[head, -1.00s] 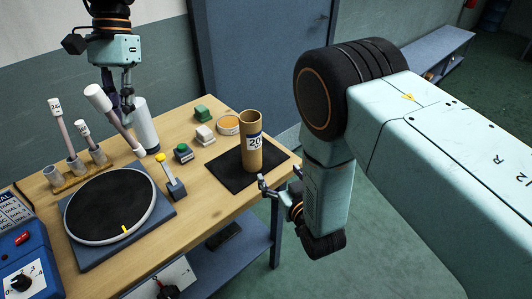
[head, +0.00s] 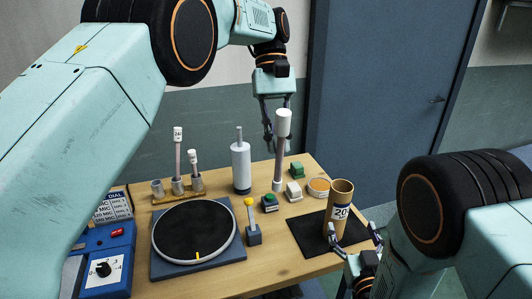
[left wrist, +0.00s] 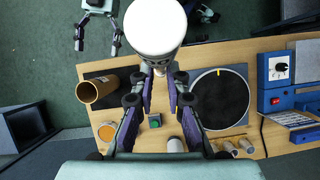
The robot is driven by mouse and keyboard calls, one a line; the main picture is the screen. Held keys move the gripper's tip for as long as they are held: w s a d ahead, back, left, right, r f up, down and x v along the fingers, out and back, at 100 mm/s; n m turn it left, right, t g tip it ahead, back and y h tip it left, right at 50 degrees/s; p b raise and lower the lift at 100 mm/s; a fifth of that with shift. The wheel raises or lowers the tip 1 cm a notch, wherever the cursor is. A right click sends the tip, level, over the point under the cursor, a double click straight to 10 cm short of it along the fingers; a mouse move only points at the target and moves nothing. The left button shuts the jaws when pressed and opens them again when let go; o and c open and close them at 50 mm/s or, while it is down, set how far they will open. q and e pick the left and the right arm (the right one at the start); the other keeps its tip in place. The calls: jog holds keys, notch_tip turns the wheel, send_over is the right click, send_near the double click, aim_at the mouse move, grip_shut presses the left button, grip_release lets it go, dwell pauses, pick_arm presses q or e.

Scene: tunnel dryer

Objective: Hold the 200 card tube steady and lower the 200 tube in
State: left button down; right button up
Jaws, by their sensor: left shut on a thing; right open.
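The card tube (head: 341,210) is brown, open-topped and upright on a black mat (head: 304,234); its label reads "20", the rest is hidden. My left gripper (head: 276,140) is shut on the white-capped tube (head: 283,124), holding it nearly upright to the left of the card tube. In the left wrist view the white cap (left wrist: 155,28) fills the space before my fingers, and the card tube (left wrist: 97,90) is off to the left. My right gripper (head: 355,238) is open at the near side of the card tube; the left wrist view shows a gap between them.
A round black plate (head: 195,231), a rack (head: 178,197) with two capped tubes and a blue control box (head: 104,265) are left.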

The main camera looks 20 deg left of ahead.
aim_at(342, 205)
jog(key=x, duration=1.1)
jog(key=shift+w+a+f, duration=0.1)
jog(key=shift+a, duration=0.1)
pick_arm(q)
jog(key=w+d+r+n+t+h, duration=0.2)
jog(key=w+d+r+n+t, duration=0.2)
jog(key=r+n, duration=0.4)
jog(key=w+d+r+n+t+h, duration=0.2)
jog(key=w+d+r+n+t, duration=0.3)
jog(key=r+n, duration=0.4)
jog(key=shift+w+r+n+h, duration=0.3)
jog(key=shift+w+n, duration=0.15)
jog(key=shift+n, duration=0.45)
pick_arm(e)
jog(key=shift+w, duration=0.35)
pick_arm(q)
jog(key=shift+d, duration=0.1)
pick_arm(e)
jog(key=shift+c, duration=0.2)
jog(key=shift+a, duration=0.1)
jog(key=c, duration=1.2)
